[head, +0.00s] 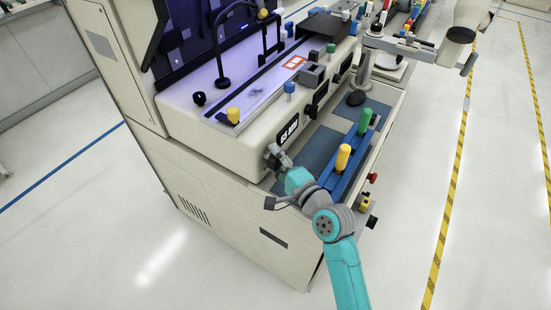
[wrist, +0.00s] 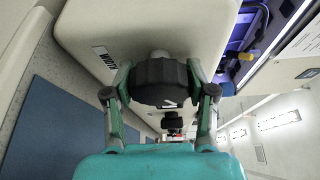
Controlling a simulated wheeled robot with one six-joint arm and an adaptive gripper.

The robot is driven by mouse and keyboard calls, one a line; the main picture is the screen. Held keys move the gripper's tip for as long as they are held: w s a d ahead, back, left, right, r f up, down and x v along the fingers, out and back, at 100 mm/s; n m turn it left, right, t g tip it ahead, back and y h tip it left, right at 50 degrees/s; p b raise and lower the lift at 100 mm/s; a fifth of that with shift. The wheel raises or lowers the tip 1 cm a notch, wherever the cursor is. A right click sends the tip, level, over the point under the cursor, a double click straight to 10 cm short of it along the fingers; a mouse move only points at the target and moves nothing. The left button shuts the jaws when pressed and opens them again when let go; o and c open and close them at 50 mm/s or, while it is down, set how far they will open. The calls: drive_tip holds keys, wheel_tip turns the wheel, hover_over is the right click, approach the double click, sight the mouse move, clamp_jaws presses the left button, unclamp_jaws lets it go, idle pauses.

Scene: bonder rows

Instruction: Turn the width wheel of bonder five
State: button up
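The width wheel (wrist: 160,82) is a dark ribbed knob with a white mark, on a short pale shaft from the cream machine face. A label that appears to read WIDTH (wrist: 104,56), upside down, is beside it. My gripper (wrist: 160,76) has one finger on each side of the wheel, and both fingertips appear to touch its rim. In the head view my gripper (head: 278,157) is at the front of the cream bonder (head: 215,135), below a black sign (head: 288,130) whose lettering I cannot read surely. There the gripper largely hides the wheel.
A blue rail with a yellow handle (head: 343,157) and a green handle (head: 365,121) lies on the shelf right of my gripper. A red button (head: 373,178) sits on the shelf's front edge. Another dark knob (wrist: 172,122) shows beyond the wheel. The floor at right is open.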

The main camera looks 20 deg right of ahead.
sight(279, 163)
drive_tip(key=o, duration=0.4)
drive_tip(key=shift+o, duration=0.2)
drive_tip(key=shift+v, duration=3.75)
